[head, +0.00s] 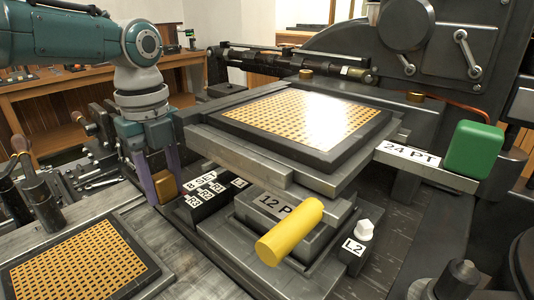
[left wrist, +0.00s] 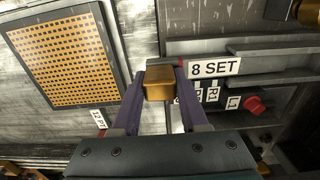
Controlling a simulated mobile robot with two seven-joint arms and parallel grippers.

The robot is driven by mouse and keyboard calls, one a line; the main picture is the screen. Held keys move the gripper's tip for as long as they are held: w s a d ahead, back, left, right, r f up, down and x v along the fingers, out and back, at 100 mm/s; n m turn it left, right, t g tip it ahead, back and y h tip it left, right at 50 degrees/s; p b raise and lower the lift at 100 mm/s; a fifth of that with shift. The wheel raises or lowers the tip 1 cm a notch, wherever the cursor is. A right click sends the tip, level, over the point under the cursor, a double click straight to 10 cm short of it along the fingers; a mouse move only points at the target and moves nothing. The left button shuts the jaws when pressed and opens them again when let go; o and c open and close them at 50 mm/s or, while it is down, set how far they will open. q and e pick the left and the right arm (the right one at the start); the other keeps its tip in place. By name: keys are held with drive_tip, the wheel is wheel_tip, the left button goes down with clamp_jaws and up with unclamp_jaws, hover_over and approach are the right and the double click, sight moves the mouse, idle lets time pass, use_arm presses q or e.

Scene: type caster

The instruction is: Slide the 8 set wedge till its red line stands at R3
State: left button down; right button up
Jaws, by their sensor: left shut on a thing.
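The 8 SET wedge shows as a brass-coloured block (head: 165,185) beside the 8 SET label (head: 200,183), at the left of the caster. My left gripper (head: 155,186) comes down from above with its purple fingers shut on this block. In the left wrist view the block (left wrist: 158,82) sits between the fingertips, next to the 8 SET label (left wrist: 215,68). A dark scale block (head: 210,207) with several small white labels stands just right of the gripper. My right gripper is not in view.
A framed matrix case (head: 300,115) lies on the raised stage. A green block (head: 473,150) is on the 24 PT bar at right. A second matrix case (head: 75,262) lies at front left.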

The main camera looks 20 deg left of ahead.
use_arm(q)
drive_tip(key=shift+s+a, duration=0.1)
drive_tip(key=shift+c, duration=1.7)
unclamp_jaws()
